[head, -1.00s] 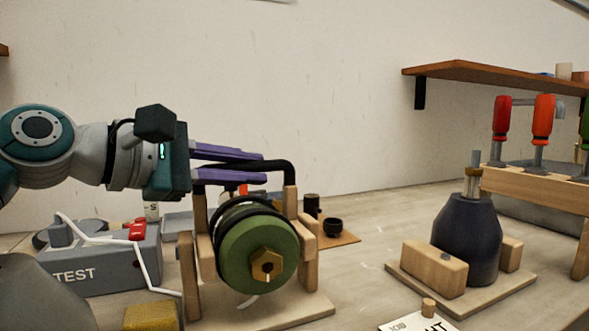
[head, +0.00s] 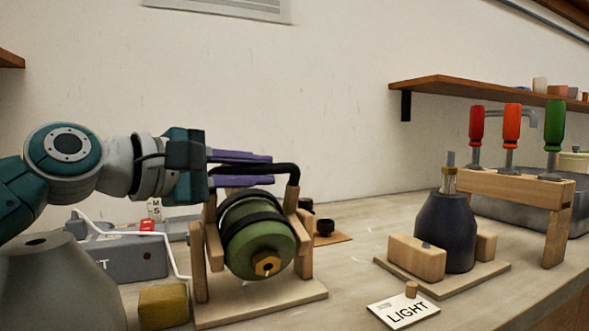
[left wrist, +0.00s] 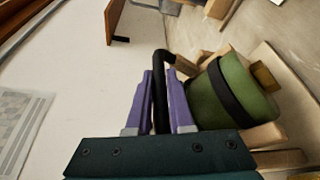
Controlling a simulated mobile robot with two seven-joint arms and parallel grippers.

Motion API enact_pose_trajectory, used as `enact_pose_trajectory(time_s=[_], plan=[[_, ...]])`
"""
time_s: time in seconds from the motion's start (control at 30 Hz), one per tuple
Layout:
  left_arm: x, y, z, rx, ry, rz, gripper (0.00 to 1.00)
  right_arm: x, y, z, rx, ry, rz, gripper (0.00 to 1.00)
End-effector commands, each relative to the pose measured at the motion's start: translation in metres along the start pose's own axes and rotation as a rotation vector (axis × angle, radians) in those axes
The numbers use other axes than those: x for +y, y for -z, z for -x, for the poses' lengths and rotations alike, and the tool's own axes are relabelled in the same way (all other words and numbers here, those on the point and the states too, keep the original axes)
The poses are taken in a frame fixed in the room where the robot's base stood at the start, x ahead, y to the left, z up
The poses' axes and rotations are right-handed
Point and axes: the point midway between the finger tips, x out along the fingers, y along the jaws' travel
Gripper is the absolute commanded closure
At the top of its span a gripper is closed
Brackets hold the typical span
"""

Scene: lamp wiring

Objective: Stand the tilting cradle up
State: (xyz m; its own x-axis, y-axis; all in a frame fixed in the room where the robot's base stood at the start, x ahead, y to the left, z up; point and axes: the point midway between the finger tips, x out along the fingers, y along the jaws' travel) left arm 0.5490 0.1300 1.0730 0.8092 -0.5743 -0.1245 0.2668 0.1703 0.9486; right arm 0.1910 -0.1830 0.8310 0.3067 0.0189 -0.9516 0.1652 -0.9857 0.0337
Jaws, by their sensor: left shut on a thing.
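The tilting cradle is a wooden frame on a flat base (head: 275,308), left of centre in the head view. It carries a green lamp body (head: 258,240) with a black strap around it and a brass nut (head: 267,264) facing forward and down. The body lies tilted, not upright. A black bar handle (head: 295,178) joins the cradle's top. My left gripper (head: 270,168) is shut on this handle with its purple fingers. In the left wrist view the handle (left wrist: 160,62) runs between the fingers (left wrist: 160,80), and the green body (left wrist: 245,88) is to the right.
A dark blue lamp base (head: 445,230) stands between wooden blocks at right. A LIGHT card (head: 403,311) lies in front. A rack (head: 500,190) holds screwdrivers behind. A grey test box (head: 130,258) and a yellow block (head: 164,306) are left of the cradle.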

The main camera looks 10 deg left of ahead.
Motion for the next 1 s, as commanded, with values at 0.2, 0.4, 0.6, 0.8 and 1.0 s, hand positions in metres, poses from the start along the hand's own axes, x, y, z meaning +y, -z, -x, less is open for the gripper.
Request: enact_pose_trajectory(time_s=[0.2, 0.4, 0.6, 0.8, 1.0], plan=[[-0.006, -0.008, 0.001, -0.004, -0.041, -0.101, 1.0, 0.0, 0.001, 0.002, 0.0, 0.0, 0.0, 0.35], [-0.012, -0.012, 0.003, -0.003, -0.044, -0.11, 1.0, 0.0, 0.001, 0.002, 0.0, 0.0, 0.0, 0.35], [-0.02, -0.017, 0.005, -0.003, -0.064, -0.163, 1.0, 0.0, 0.0, 0.0, 0.0, 0.0, 0.0, 0.35], [-0.027, -0.021, 0.007, -0.002, -0.09, -0.233, 1.0, 0.0, 0.0, -0.001, 0.0, 0.0, 0.0, 0.35], [-0.037, -0.025, 0.008, -0.002, -0.086, -0.228, 1.0, 0.0, 0.0, -0.001, 0.0, 0.0, 0.0, 0.35]])
